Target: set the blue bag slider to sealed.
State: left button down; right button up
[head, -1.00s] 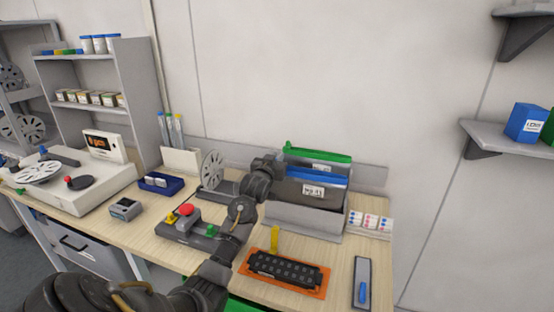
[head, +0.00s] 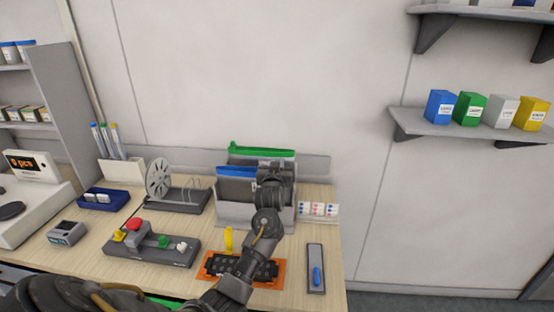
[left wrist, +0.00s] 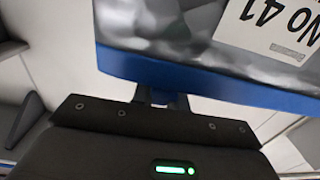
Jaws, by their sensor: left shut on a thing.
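The blue bag stands in a grey holder (head: 245,213), in front of a bag with a green top strip (head: 262,151). Its blue top strip (head: 235,172) shows left of my left gripper (head: 268,172), which is at the strip's right part. In the left wrist view the blue strip (left wrist: 215,82) runs across, with the grey bag body and a "NO 41" label (left wrist: 272,28) beyond. My left gripper (left wrist: 160,98) is shut on the slider at this strip. The slider is mostly hidden by the gripper. My right gripper is not in view.
An orange tray (head: 270,284) with a black part and a yellow upright lies in front of the holder. A grey plate with a blue handle (head: 317,277) and small dotted boxes (head: 318,209) are at the right. A reel stand (head: 178,200) is at the left.

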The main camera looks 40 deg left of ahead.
pick_arm(q)
jog(key=shift+w+d, duration=0.4)
jog(key=shift+d, duration=0.35)
jog(key=shift+w+d, duration=0.4)
jog(key=shift+d, duration=0.35)
jog(key=c, duration=1.4)
grip_release()
jog(key=shift+o, duration=0.2)
jog(key=shift+s+d+f, duration=0.1)
jog(key=shift+s+d, duration=0.05)
jog(key=shift+s, duration=0.1)
jog(key=b+v, duration=0.2)
jog(key=v, duration=0.8)
